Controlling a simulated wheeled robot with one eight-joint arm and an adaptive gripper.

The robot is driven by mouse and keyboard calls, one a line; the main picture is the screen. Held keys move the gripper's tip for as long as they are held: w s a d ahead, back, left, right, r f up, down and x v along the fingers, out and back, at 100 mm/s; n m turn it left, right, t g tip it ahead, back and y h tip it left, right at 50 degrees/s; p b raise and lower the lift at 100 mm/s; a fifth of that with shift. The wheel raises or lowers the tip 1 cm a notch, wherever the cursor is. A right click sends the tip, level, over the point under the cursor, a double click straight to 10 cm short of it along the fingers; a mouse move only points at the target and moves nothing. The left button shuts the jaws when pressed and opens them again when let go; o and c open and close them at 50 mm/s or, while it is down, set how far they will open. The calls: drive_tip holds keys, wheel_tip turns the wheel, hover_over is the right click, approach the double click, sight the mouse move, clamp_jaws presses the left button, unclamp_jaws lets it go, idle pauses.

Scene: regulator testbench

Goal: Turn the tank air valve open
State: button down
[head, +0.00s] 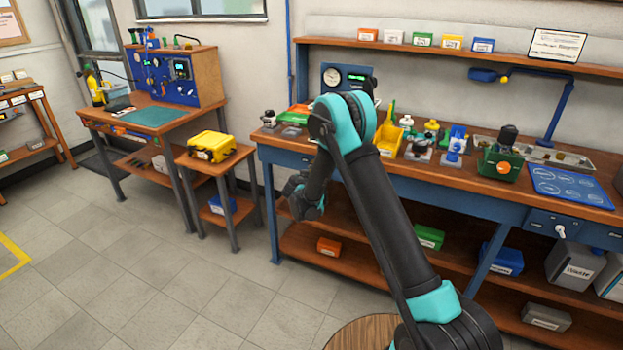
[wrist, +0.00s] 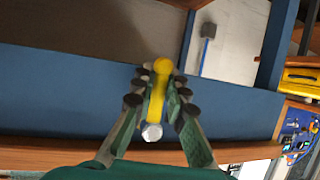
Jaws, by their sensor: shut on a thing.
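In the wrist view a yellow lever (wrist: 157,100) lies in front of the blue front board (wrist: 60,95) of a bench. It has a round yellow end at the top and a silver round piece at the bottom. My gripper (wrist: 156,90) has its two fingers on either side of the lever, shut on it. I take this lever for the tank air valve; no label on it can be read. In the head view my arm's wrist (head: 303,195) hangs in front of the bench's left front, and the fingers and lever cannot be made out there.
The workbench top (head: 440,170) holds several small parts, a green box (head: 500,165) and a blue mat (head: 570,187). A small stand with a yellow case (head: 211,147) is left of my arm. A wooden stool top (head: 362,333) is low in front. The left floor is open.

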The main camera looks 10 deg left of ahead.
drive_tip(key=c, duration=1.5)
unclamp_jaws()
drive_tip(key=shift+s, duration=0.15)
drive_tip(key=v, duration=1.2)
